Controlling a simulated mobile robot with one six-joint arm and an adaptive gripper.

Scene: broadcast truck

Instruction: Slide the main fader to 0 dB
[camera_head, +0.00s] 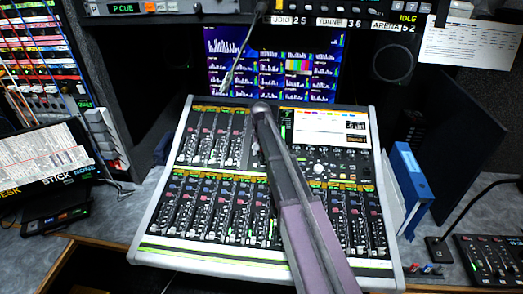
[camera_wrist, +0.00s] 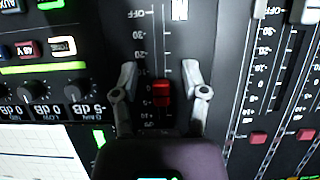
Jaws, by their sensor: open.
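In the wrist view, the main fader (camera_wrist: 161,93) is a red cap on a vertical slot in the dark console panel. White scale marks run beside the slot, with OFF at the top and lower numbers partly hidden. I cannot read the exact mark at the cap. My gripper (camera_wrist: 160,67) is open, with one finger on each side of the slot. The cap sits between the fingers, with a visible gap on both sides.
Knobs (camera_wrist: 38,92) and buttons lie to the left. In the head view, monitors (camera_head: 270,65) stand behind the console and a blue binder (camera_head: 410,172) stands to its right.

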